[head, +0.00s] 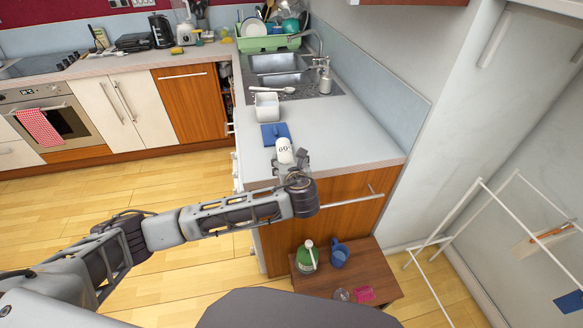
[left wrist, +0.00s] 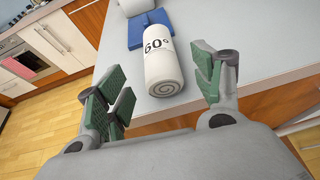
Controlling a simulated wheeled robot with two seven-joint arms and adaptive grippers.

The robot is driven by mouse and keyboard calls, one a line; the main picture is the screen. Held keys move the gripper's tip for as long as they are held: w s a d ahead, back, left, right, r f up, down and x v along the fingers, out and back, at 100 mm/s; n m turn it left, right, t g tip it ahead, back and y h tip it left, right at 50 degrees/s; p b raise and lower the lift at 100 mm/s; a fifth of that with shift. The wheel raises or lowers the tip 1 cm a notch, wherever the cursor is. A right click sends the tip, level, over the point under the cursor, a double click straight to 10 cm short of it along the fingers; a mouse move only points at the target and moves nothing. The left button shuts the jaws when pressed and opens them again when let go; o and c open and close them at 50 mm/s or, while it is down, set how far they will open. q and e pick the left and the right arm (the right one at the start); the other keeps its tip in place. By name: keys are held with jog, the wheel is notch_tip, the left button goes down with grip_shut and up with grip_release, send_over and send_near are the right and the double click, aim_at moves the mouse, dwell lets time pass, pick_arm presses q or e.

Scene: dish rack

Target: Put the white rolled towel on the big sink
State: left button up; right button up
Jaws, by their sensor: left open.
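The white rolled towel (head: 284,150), printed with "60°", lies on the near part of the counter. In the left wrist view the towel (left wrist: 162,68) lies ahead of my fingers, its spiral end facing me. My left gripper (head: 290,170) is at the counter's near edge, just short of the towel. In the left wrist view its green-padded fingers (left wrist: 163,95) are spread wide with nothing between the tips. The big sink (head: 277,63) is the larger steel basin at the back of the counter, with a smaller basin in front of it. My right gripper is not in view.
A soap dispenser (head: 325,82) and tap (head: 308,38) stand by the sink. A green dish rack (head: 268,42) is behind. The counter's right side is clear.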

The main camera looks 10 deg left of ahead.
pick_arm(q)
jog(key=shift+v, duration=2.15)
jog(key=shift+f, duration=0.1)
